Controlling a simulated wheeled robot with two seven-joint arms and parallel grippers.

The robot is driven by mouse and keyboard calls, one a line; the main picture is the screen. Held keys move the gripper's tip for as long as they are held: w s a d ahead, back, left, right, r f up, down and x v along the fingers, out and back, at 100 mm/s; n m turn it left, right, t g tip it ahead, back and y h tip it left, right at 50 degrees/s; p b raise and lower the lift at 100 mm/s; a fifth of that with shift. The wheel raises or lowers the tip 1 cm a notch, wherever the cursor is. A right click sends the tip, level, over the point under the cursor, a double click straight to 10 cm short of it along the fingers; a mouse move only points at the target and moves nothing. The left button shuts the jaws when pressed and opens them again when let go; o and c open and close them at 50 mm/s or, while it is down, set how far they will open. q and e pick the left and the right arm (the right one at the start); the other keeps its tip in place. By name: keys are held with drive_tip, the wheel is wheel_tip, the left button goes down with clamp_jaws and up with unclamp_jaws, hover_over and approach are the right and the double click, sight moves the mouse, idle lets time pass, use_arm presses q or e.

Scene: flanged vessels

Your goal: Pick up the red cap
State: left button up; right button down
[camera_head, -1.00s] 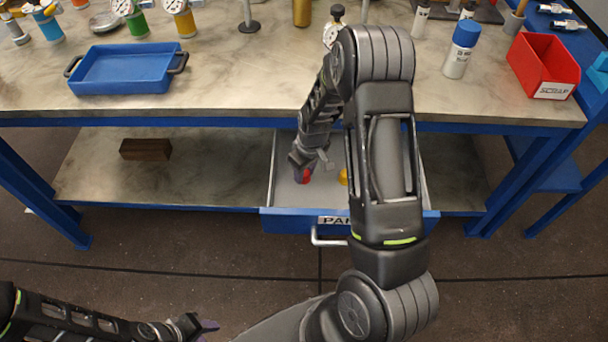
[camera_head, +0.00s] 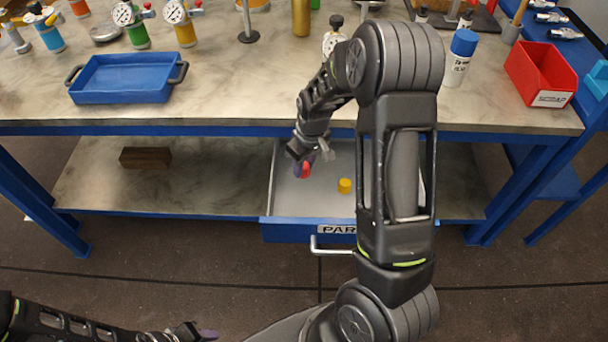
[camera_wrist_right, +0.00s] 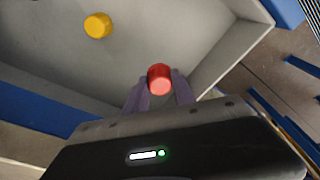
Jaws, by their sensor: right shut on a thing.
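The red cap (camera_head: 306,170) is between the fingers of my right gripper (camera_head: 304,164), over the open drawer (camera_head: 287,203). In the right wrist view the red cap (camera_wrist_right: 160,79) sits between the purple-grey fingertips of the right gripper (camera_wrist_right: 159,88), which are shut on its sides. It is seen against the drawer's grey interior, and its exact height above the floor is hard to tell. My left gripper (camera_head: 204,334) is low at the bottom edge of the head view, far from the cap, and its jaw opening is unclear.
A yellow cap (camera_head: 344,186) stands on the drawer floor, also in the right wrist view (camera_wrist_right: 97,25). A brown block (camera_head: 146,157) lies on the lower shelf. The bench above holds a blue tray (camera_head: 127,98), a red scrap bin (camera_head: 553,101) and gauged vessels.

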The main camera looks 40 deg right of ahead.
drive_tip(key=shift+r, duration=1.4)
